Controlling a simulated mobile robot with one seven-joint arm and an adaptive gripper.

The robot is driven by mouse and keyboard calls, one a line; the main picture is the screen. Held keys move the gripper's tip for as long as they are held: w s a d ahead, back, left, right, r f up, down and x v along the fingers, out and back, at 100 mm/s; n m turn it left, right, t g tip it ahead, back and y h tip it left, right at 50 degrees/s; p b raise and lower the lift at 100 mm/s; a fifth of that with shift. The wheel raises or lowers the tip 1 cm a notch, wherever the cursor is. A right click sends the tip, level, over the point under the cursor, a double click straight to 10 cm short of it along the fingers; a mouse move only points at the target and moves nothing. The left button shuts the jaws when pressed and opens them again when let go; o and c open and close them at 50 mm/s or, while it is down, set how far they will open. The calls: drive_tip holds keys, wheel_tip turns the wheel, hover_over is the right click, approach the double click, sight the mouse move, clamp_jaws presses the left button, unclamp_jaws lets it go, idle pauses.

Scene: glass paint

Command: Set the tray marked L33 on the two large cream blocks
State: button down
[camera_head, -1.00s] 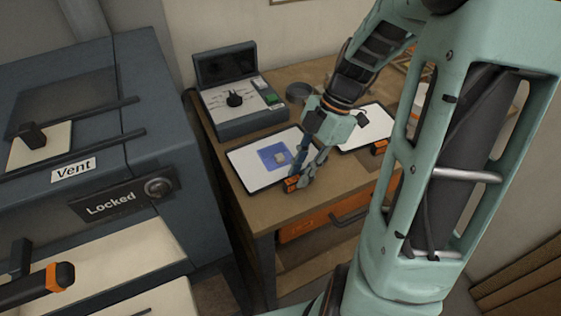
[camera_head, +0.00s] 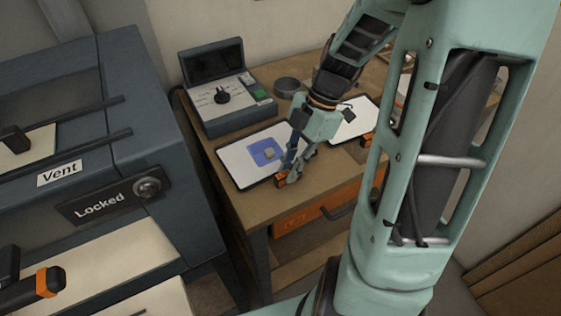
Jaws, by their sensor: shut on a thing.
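The fingers partly hide the handle. A second white tray (camera_head: 352,120) with an orange handle lies to the right, partly behind my arm. No L33 mark is readable on either tray. I cannot make out two large cream blocks for certain; cream surfaces (camera_head: 105,240) show low in the dark cabinet at left.
The dark blue cabinet (camera_head: 140,100) at left bears "Vent" and "Locked" labels and a black and orange handle (camera_head: 48,282). A control box (camera_head: 215,115) and a round dark dish (camera_head: 287,84) stand behind the tray. An orange drawer (camera_head: 300,217) is under the tabletop.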

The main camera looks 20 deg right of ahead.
wheel_tip(320, 180, up, 13)
drive_tip(key=p, duration=0.2)
drive_tip(key=shift+p, duration=0.35)
idle(0.4)
drive_tip(key=w+a+r+m+t+h+p, duration=0.1)
drive_tip(key=w+m+p, duration=0.4)
drive_tip(key=m, duration=0.5)
drive_tip(key=w+a+r+m+t+h+p, duration=0.1)
drive_tip(key=w+a+m+t+h+p, duration=0.1)
drive_tip(key=w+m+p, duration=0.4)
drive_tip(key=w+m+t+h, duration=0.1)
drive_tip(key=m+t, duration=0.1)
drive_tip(key=m, duration=0.3)
drive_tip(key=shift+w+r+t, duration=0.35)
drive_tip(key=shift+w+t, duration=0.05)
drive_tip(key=shift+d, duration=0.1)
